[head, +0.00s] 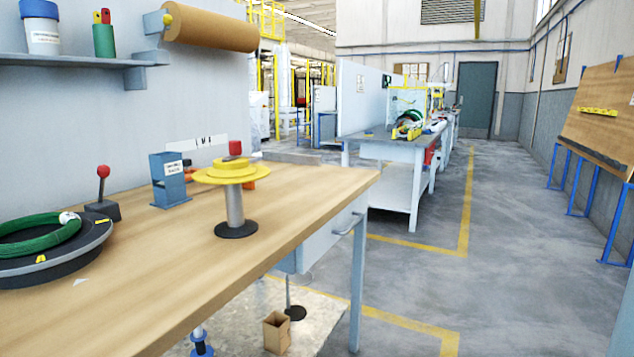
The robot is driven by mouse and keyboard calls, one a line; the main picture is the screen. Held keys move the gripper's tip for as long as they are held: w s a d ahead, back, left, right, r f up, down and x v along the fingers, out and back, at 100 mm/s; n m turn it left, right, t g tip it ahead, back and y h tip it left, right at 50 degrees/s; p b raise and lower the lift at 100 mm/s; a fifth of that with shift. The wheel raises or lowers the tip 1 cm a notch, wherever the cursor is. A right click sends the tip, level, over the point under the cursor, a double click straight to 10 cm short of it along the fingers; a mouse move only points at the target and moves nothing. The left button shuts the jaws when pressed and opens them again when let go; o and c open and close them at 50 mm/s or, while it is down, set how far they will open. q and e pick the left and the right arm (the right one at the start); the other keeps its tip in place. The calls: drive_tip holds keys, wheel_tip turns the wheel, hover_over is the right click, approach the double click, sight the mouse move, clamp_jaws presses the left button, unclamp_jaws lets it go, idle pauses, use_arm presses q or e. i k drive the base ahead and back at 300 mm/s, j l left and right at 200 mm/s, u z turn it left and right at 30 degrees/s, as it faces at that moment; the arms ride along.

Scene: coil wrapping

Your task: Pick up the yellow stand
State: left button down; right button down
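The yellow stand (234,175) stands upright on the wooden workbench (300,205), near its right end. It has a stepped yellow disc top, a grey post and a round dark base. A red piece shows at the top of the disc; I cannot tell whether it sits on the stand or behind it. An orange piece shows partly behind the disc. Neither of my grippers is in view.
A green coil (35,238) lies on a dark round turntable (60,258) at the bench's left. A red-knobbed lever (103,192) and a blue-grey holder (169,180) stand between. A shelf (75,60) and paper roll (212,28) are above.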

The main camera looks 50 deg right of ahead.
sight(231, 173)
drive_tip(key=z, duration=1.15)
